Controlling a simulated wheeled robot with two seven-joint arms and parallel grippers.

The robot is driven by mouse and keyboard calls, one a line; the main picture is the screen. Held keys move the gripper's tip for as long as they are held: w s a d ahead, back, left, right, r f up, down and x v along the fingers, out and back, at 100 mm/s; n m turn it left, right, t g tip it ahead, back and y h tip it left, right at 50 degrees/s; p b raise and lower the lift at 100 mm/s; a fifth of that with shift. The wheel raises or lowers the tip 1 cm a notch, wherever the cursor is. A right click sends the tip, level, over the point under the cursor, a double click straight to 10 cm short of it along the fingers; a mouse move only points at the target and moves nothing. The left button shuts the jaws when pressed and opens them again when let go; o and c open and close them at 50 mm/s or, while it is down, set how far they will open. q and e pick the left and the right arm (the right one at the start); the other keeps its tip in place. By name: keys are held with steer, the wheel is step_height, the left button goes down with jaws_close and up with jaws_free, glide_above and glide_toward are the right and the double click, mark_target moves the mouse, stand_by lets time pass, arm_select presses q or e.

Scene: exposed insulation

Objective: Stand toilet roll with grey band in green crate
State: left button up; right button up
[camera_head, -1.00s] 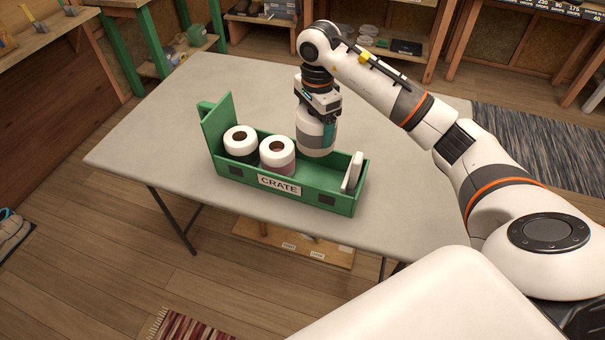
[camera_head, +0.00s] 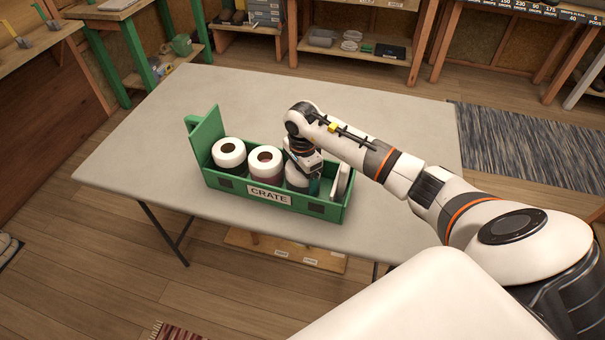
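The green crate (camera_head: 322,208), marked CRATE, stands on the grey table. Two white toilet rolls stand upright in its left and middle parts: a left roll (camera_head: 229,153) and a middle roll (camera_head: 265,161). The roll with the grey band (camera_head: 295,179) is inside the crate, just right of the middle roll, and looks upright. Its band is hidden now; it showed in the earlier view. The roll's base is hidden by the crate's front wall. My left gripper is out of view.
A white flat item (camera_head: 341,183) leans at the crate's right end, close to my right gripper. The crate's tall left end board (camera_head: 205,133) rises above the rolls. The table (camera_head: 390,120) is bare around the crate.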

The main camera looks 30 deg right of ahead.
steer(key=o, duration=0.6)
steer(key=shift+f, duration=0.15)
steer(key=shift+c, duration=0.2)
steer(key=o, duration=0.4)
step_height(320, 180, up, 12)
steer(key=shift+r+b, duration=0.25)
steer(key=shift+b, duration=0.4)
